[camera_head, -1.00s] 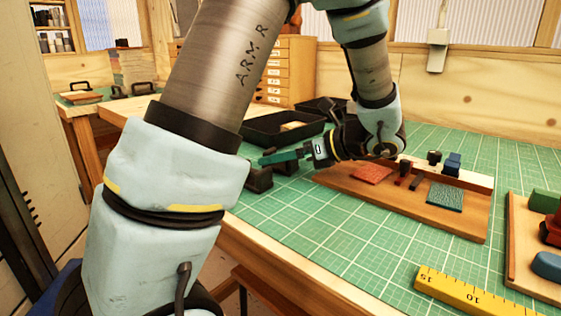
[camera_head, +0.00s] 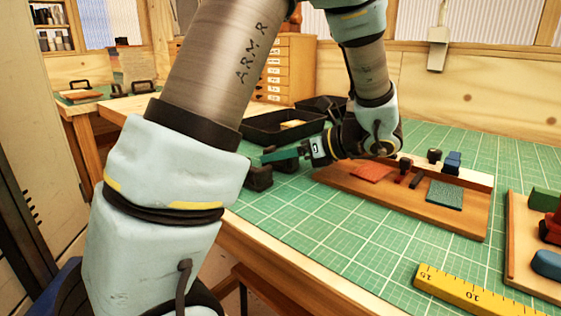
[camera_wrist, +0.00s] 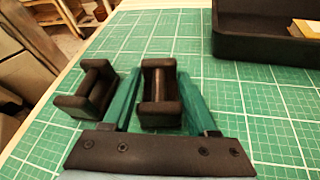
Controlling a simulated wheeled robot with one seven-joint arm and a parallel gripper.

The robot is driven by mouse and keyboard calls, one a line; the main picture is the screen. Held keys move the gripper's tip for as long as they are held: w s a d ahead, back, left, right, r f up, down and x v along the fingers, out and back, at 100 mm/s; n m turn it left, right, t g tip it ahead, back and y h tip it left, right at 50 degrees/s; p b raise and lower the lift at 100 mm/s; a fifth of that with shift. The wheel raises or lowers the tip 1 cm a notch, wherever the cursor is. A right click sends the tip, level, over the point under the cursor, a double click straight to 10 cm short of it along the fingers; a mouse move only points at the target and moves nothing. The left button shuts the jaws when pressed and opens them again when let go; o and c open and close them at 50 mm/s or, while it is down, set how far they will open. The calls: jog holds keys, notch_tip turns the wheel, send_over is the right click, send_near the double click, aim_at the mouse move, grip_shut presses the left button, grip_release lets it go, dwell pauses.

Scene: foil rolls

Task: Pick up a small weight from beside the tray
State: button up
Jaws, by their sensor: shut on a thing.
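My gripper (camera_wrist: 158,74) has two teal fingers, shut on a small black weight (camera_wrist: 160,110) that sits between them in the wrist view. The weight has two blocky ends joined by a bar. Whether it touches the mat I cannot tell. A second, similar black weight (camera_wrist: 84,92) stands on the mat just left of the left finger. The black tray (camera_wrist: 268,48) is at the upper right of the wrist view. In the head view my gripper (camera_head: 268,157) is in front of the tray (camera_head: 262,138), and a dark weight (camera_head: 258,180) shows below the fingers.
A wooden board (camera_head: 400,203) with red and blue-grey pads lies right of my gripper. A yellow ruler (camera_head: 470,290) lies near the front edge, and another board (camera_head: 520,262) with coloured blocks is at the far right. Green mat between them is free.

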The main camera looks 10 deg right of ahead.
grip_shut()
dwell(0.4)
